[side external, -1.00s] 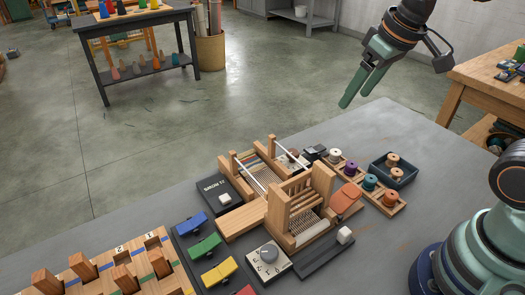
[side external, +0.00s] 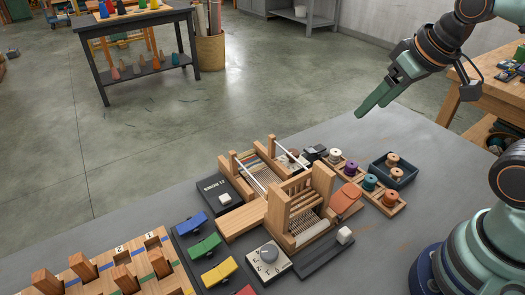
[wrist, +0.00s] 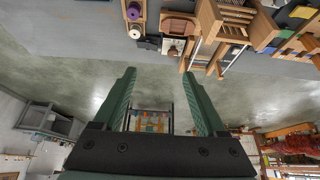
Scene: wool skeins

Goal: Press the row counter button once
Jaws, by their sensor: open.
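A flat dark box (side external: 211,195) with white lettering and a pale raised button (side external: 225,198) lies left of the wooden loom; it looks like the row counter, but the lettering is too small to read surely. Nothing touches the button. My gripper (side external: 373,100) is in the air behind and right of the loom, well away from the box, with its green fingers angled down-left. In the wrist view my gripper (wrist: 159,73) shows two spread fingers with nothing between them. I cannot make out the dark box in the wrist view.
The wooden loom (side external: 284,208) stands in the middle of the grey table (side external: 130,225). A spool rack (side external: 385,201), blue tray (side external: 381,171), dial block (side external: 269,256) and coloured paddles (side external: 204,246) crowd around it. A pegged wooden rack (side external: 130,268) is front left. The table's back-right corner is clear.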

